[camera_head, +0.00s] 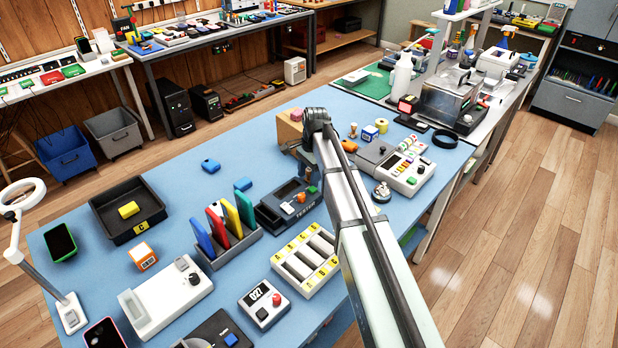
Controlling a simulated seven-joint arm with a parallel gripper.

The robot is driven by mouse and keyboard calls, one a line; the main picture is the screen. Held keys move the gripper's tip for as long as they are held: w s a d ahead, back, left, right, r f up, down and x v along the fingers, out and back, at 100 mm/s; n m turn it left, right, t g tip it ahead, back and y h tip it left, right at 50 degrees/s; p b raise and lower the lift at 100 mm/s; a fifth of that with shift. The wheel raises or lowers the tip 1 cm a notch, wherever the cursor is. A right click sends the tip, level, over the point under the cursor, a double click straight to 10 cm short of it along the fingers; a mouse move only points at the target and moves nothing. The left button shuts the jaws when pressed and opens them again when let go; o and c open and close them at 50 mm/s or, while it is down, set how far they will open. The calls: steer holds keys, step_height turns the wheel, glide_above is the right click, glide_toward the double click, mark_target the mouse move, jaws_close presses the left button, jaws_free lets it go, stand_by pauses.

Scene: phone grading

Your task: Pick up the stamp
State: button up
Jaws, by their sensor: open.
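A small upright piece with an orange-brown handle (353,130), which looks like the stamp, stands on the blue table towards its far side. It is just right of my arm's far end. My gripper (294,152) is only partly seen beside the end of my arm, left of the stamp and apart from it. The fingertips are mostly hidden, and nothing is seen held in it.
A tan box (289,128) with a pink thing on top stands close to my gripper. Yellow-and-white (370,133) and blue-and-white (381,125) small blocks stand right of the stamp. A grey device (405,172) and black ring (445,139) lie further right. Bare blue table shows at left.

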jaws_close()
stand_by(0.5)
steer(key=shift+r, duration=0.15)
